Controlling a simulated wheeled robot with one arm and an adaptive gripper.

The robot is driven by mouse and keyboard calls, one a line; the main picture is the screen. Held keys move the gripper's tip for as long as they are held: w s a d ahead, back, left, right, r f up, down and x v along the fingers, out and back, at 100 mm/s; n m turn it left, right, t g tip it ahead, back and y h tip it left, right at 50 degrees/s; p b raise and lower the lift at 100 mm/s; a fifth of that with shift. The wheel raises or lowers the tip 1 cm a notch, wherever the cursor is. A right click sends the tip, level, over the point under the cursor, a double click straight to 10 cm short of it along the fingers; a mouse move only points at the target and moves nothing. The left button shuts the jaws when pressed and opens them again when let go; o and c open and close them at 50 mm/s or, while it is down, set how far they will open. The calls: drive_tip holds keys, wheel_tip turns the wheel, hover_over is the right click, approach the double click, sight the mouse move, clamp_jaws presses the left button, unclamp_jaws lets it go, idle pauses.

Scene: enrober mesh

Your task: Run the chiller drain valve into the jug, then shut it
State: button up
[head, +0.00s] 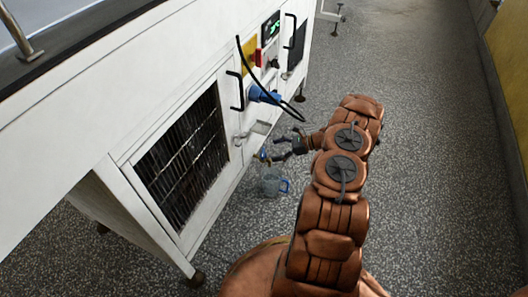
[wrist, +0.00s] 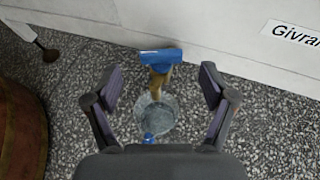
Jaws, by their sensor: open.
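The drain valve has a blue lever (wrist: 160,56) over a brass body (wrist: 157,80). It sticks out low on the white chiller cabinet and also shows in the head view (head: 263,156). The lever lies crosswise to the body. A clear jug (wrist: 160,112) with a blue handle stands on the floor below the valve; the head view shows it too (head: 271,185). My gripper (head: 277,149) is open and empty, its fingers on either side of the valve and apart from it in the wrist view (wrist: 160,78). I cannot tell whether liquid runs or is in the jug.
The white cabinet (head: 122,146) has a dark grille (head: 184,155), black door handles, a blue plug (head: 264,95) and a hanging black cable (head: 250,71). A label (wrist: 294,36) is on its lower face. Speckled floor (head: 420,150) is clear to the right, up to a yellow wall.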

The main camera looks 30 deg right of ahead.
sight(263, 154)
drive_tip(key=shift+b+x, duration=0.5)
drive_tip(key=shift+x, duration=1.85)
drive_tip(key=shift+f, duration=0.1)
drive_tip(key=shift+c, duration=0.3)
drive_tip(key=c, duration=1.1)
